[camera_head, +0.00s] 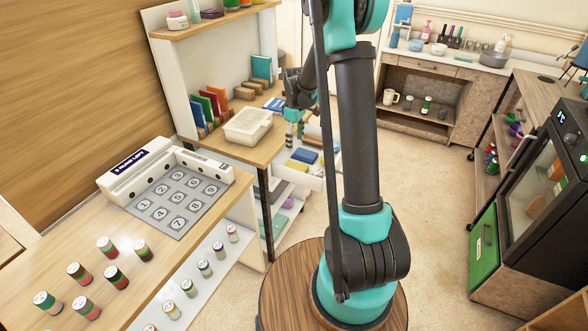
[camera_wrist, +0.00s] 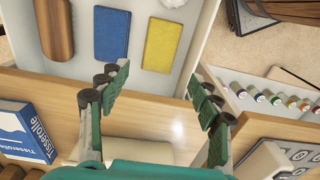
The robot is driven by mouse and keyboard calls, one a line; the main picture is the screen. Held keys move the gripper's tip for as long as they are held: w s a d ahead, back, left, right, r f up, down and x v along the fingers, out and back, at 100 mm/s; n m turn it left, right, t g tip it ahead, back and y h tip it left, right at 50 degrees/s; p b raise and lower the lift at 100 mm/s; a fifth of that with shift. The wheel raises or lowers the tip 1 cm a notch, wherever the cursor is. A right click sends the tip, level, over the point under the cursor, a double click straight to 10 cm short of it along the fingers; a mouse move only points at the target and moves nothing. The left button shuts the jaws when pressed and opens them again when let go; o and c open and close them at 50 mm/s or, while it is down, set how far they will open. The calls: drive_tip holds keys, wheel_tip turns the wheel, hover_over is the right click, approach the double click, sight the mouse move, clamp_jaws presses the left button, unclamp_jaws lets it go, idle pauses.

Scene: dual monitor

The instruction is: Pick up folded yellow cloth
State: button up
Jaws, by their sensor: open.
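The folded yellow cloth (camera_wrist: 162,45) lies flat in a white open drawer (camera_wrist: 191,40), upper centre of the wrist view. A folded blue cloth (camera_wrist: 111,33) lies just left of it, with a small gap. In the head view the yellow cloth (camera_head: 296,165) shows small beside the blue cloth (camera_head: 305,156), in the drawer below the desk top. My gripper (camera_wrist: 158,82) is open and empty.
A brown wooden item (camera_wrist: 54,28) lies left of the blue cloth. Several small jars (camera_wrist: 276,100) stand in a row at right. Open floor (camera_head: 440,190) lies right of my arm.

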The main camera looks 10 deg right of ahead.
sight(294, 166)
wheel_tip(294, 166, down, 13)
drive_tip(key=shift+a+r, duration=0.15)
drive_tip(key=shift+r, duration=0.05)
idle(0.4)
drive_tip(key=c, duration=0.7)
